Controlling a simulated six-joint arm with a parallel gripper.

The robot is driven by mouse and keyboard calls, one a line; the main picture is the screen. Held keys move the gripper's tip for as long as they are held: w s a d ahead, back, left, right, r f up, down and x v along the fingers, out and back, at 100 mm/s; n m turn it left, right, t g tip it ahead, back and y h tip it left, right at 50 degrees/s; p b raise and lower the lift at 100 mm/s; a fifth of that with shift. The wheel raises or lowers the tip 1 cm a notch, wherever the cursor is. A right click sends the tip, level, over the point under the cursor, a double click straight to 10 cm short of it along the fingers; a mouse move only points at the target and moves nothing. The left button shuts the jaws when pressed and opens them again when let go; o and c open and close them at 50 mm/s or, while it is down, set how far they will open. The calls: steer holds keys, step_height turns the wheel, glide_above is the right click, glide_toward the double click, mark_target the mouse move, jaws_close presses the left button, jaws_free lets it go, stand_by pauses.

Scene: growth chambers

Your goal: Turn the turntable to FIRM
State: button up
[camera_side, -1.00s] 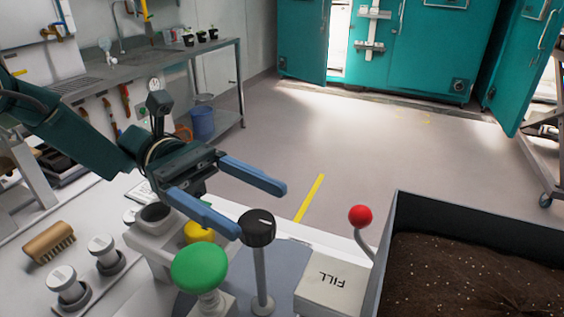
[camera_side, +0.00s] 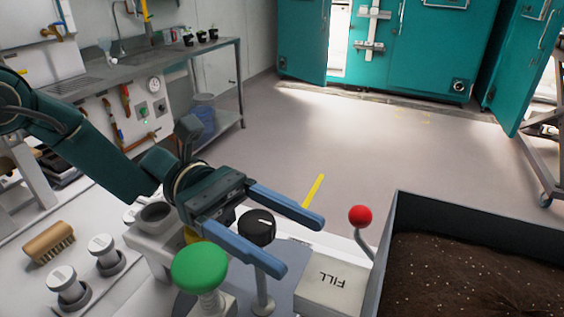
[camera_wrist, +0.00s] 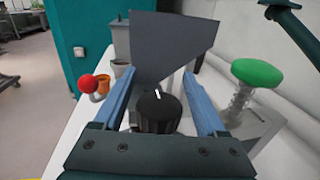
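In the side view my gripper (camera_side: 302,248) is open, with one blue finger on each side of the knob. In the wrist view the knob (camera_wrist: 157,108) sits between the open fingers (camera_wrist: 159,78), with gaps on both sides. The white line points away from the gripper's palm, slightly left, in the wrist view. No FIRM mark is readable.
A green mushroom button (camera_side: 200,268) stands close to the near finger. A white box marked FILL (camera_side: 330,287), a red-ball lever (camera_side: 360,216) and a soil-filled bin (camera_side: 470,215) are to the right.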

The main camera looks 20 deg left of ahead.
jaws_close()
steer(key=shift+m+g, duration=0.3)
steer(key=shift+g, duration=0.2)
steer(key=shift+s+a+f+m+g+y, duration=0.1)
steer(key=shift+s+m+g+y, duration=0.1)
steer(key=shift+m+g+y, duration=0.45)
steer(key=shift+s+a+m+g+y, duration=0.1)
steer(key=shift+s+m+g+y, duration=0.15)
steer(key=shift+m+g, duration=0.8)
steer(key=shift+s+a+m+g+y, duration=0.15)
steer(key=shift+m+g+y, duration=0.3)
steer(key=shift+g, duration=0.45)
steer(key=shift+s+a+m+g+y, duration=0.1)
steer(key=shift+m+g+y, duration=0.3)
steer(key=shift+g, duration=0.5)
steer(key=shift+y, duration=0.25)
steer(key=shift+o, duration=1.5)
jaws_free()
